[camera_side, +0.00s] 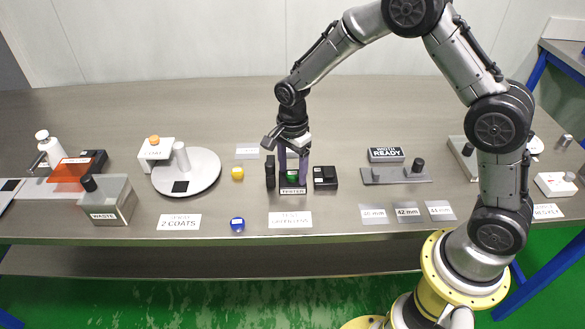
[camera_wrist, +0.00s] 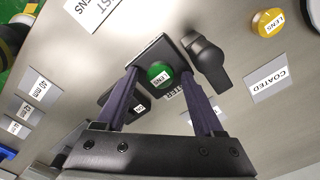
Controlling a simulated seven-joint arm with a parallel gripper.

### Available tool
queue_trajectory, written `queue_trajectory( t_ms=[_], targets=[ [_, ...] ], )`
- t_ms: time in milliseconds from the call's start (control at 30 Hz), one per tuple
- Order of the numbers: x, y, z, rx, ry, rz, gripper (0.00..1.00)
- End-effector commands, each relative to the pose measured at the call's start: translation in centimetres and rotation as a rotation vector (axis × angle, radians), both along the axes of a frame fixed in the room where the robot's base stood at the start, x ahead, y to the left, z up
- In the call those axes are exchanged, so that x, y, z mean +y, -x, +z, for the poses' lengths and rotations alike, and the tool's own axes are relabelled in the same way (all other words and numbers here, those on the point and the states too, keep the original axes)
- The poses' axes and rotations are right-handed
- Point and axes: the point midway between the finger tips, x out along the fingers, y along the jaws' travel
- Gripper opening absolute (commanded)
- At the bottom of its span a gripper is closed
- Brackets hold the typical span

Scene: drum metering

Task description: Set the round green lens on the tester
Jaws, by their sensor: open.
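The round green lens (camera_wrist: 159,76) lies label up on the dark square top of the tester (camera_wrist: 148,54) in the wrist view. In the side view the green lens (camera_side: 292,176) shows small on the tester (camera_side: 293,190), partly hidden by my fingers. My gripper (camera_side: 292,174) is over the tester, pointing down, with its two dark purple fingers apart. In the wrist view the fingers of my gripper (camera_wrist: 160,80) stand on either side of the lens, with a gap that looks visible on both sides. I cannot tell whether a finger touches it.
A dark upright part (camera_side: 270,172) stands close left of the tester, and a black box (camera_side: 325,177) close right. A yellow lens (camera_side: 237,173) and a blue lens (camera_side: 237,224) lie further left. A white turntable (camera_side: 207,168) stands beyond them. The table's front middle holds flat labels.

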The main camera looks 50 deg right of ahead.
Motion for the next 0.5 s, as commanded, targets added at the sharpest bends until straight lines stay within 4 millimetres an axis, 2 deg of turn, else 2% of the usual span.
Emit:
queue_trajectory(
  t_ms=[167, 500],
  targets=[
    [0.0, -0.1, 1.3, -0.004, 0.000, 0.000, 0.69],
    [0.0, -0.1, 8.1, -0.006, 0.000, 0.000, 0.69]
  ],
)
